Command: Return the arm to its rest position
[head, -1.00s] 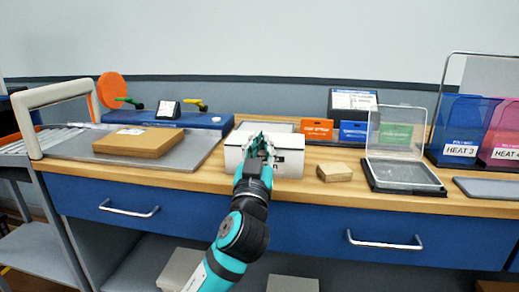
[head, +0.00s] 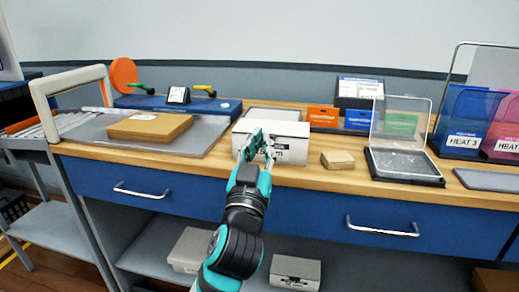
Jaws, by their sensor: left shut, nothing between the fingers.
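My left arm reaches up from the bottom of the head view. Its teal and black gripper (head: 254,140) is in front of a white box (head: 288,143) with dark print on its front, and hides part of that face. The gripper is shut with nothing between its fingers. I cannot tell whether the fingertips touch the box. The box sits upright on the wooden bench top (head: 340,182). My right gripper is not in view.
A brown carton (head: 150,127) lies on a grey plate at the left, beside a white frame handle (head: 70,83). A small cardboard block (head: 338,160) and an open clear-lidded case (head: 404,165) stand to the right. Drawer handles (head: 382,230) stick out from the bench front.

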